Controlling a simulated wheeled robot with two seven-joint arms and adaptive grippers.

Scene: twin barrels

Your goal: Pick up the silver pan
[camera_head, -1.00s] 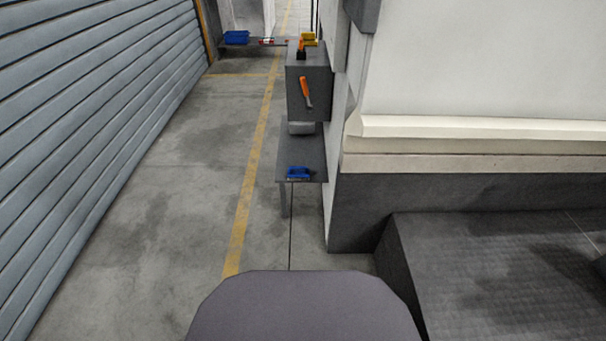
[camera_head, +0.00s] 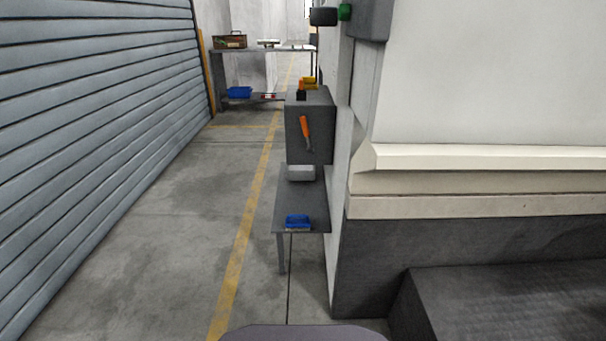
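I cannot clearly make out a silver pan. A small pale silver object (camera_head: 268,43) sits on top of the far table (camera_head: 228,51), too small to identify. Another pale grey object (camera_head: 301,173) sits on the near grey table, under the dark box, and is partly hidden by it. Neither of my grippers is in view.
The near grey table (camera_head: 302,205) holds a blue bin (camera_head: 298,221). An orange-handled tool (camera_head: 306,130) is on the dark box (camera_head: 318,140). A toolbox (camera_head: 230,40) and blue crate (camera_head: 239,92) are at the far table. The floor left of the yellow line (camera_head: 243,225) is clear.

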